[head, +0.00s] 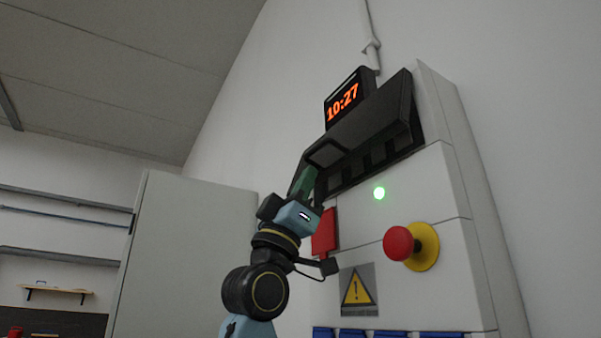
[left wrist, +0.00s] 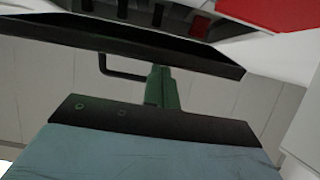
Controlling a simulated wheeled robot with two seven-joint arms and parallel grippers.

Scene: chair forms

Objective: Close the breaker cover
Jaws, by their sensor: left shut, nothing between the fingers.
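The breaker cover (head: 372,118) is a dark flap on the upper front of the grey electrical cabinet. It stands tilted out, and dark breaker slots (head: 378,153) show below it. In the left wrist view the cover (left wrist: 150,42) is a long dark slab with a thin loop handle (left wrist: 115,70), and switches (left wrist: 158,14) show behind it. My left gripper (head: 304,180), with green fingers, is shut and empty near the cover's lower left end. Its fingers also show in the left wrist view (left wrist: 161,88), close to the cover; I cannot tell whether they touch.
A red block (head: 324,232) sits beside my left wrist. A red emergency button (head: 399,243), a green lamp (head: 379,193) and a warning sign (head: 358,290) are on the cabinet front. A clock (head: 344,100) is above. A grey cabinet (head: 180,255) stands left.

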